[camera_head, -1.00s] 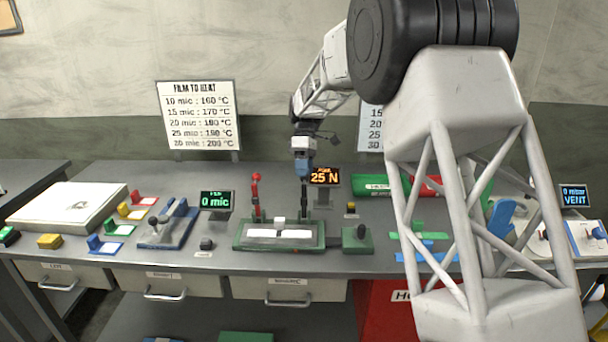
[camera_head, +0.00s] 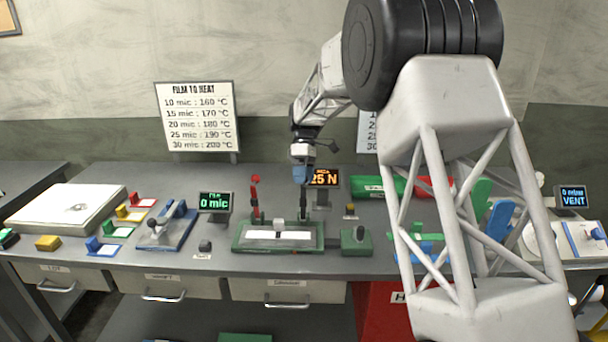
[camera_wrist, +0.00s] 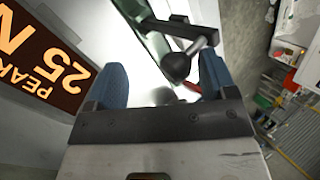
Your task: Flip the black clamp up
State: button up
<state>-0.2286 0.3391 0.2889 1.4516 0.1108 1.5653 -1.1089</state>
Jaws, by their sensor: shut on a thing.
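The black clamp (camera_head: 303,203) stands roughly upright at the right end of the green film fixture (camera_head: 246,242), on the bench. My gripper (camera_head: 300,180) is directly above it, pointing down, at the clamp's top end. In the wrist view, the clamp's round black knob (camera_wrist: 176,66) and its dark arm lie between my two blue fingers (camera_wrist: 163,78). My gripper is shut on the clamp, though the exact finger contact is hard to see. A red clamp (camera_head: 256,200) stands upright at the fixture's left end.
A display reading 25 N (camera_head: 324,178) stands just behind my gripper; its left edge is covered. A small green box with a dark knob (camera_head: 356,241) sits right of the fixture. The blue device (camera_head: 172,228) is to the left.

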jog(key=shift+f, duration=0.35)
jog(key=shift+v, duration=4.15)
jog(key=shift+c, duration=0.4)
jog(key=shift+r, duration=0.1)
jog(key=shift+s, duration=0.1)
jog(key=s+d+r+m+t, duration=0.1)
jog(key=s+d+r+m, duration=0.3)
jog(key=s, duration=0.5)
jog(key=s+d+r+m+t, duration=0.1)
jog(key=s+d+r+t, duration=0.1)
jog(key=s+d, duration=0.45)
jog(key=s+d+r+m+t, duration=0.1)
jog(key=s+d+r+m, duration=0.2)
jog(key=s, duration=0.8)
jog(key=s+d+f+m+t, duration=0.1)
jog(key=s+d+f+m, duration=0.1)
jog(key=s, duration=0.7)
jog(key=s+d+f+m+t, duration=0.2)
jog(key=s+d+f, duration=0.1)
jog(key=s, duration=0.7)
jog(key=s+d+f+m+t, duration=0.1)
jog(key=s+d+f+m, duration=0.1)
jog(key=s, duration=0.7)
notch_tip(320, 180, down, 2)
jog(key=shift+s+d+f+m, duration=0.1)
jog(key=shift+s+d+m, duration=0.25)
jog(key=shift+m, duration=0.25)
